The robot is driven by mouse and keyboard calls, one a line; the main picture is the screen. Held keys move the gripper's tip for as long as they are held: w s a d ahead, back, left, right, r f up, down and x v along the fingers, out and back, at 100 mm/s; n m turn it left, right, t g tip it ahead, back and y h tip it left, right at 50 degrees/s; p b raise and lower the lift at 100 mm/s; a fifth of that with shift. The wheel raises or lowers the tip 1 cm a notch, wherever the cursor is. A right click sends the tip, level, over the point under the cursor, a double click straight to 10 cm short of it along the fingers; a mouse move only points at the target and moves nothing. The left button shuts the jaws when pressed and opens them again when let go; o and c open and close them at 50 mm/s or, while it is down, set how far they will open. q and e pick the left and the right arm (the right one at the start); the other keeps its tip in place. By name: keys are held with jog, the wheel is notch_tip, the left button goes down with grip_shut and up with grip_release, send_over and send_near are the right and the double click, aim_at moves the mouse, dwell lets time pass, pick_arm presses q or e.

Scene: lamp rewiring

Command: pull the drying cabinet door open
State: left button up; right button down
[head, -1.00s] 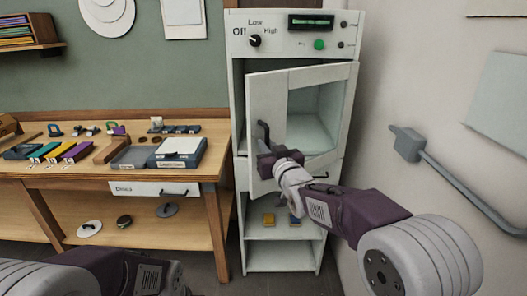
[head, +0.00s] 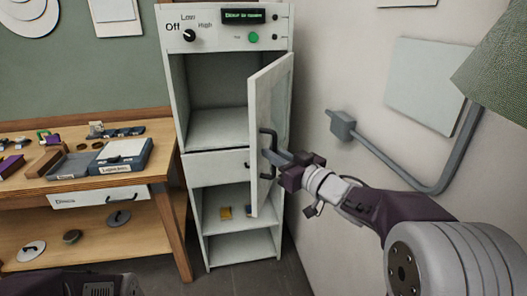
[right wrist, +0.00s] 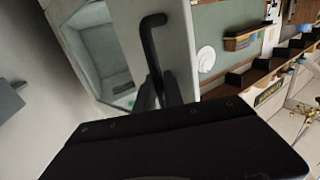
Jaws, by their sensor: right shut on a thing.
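The white drying cabinet (head: 212,42) stands in the middle of the head view. Its door (head: 280,100) is swung well open to the right and is seen nearly edge-on, so the upper chamber (head: 217,95) shows open and empty. My right gripper (head: 284,158) is shut on the dark door handle (head: 265,138) at the door's outer face. In the right wrist view the handle (right wrist: 149,45) rises between the fingers, beside the pale door (right wrist: 176,40). My left gripper is not in view; only part of my left arm shows at the bottom left.
A wooden workbench (head: 165,176) with a blue-grey box (head: 120,157) stands left of the cabinet. Lower shelves hold a small yellow block (head: 226,212).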

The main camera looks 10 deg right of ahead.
jog(key=shift+d, duration=0.2)
dwell(0.3)
jog(key=c, duration=1.5)
grip_release()
jog(key=shift+s, duration=0.1)
jog(key=shift+o, duration=0.2)
jog(key=shift+a, duration=0.1)
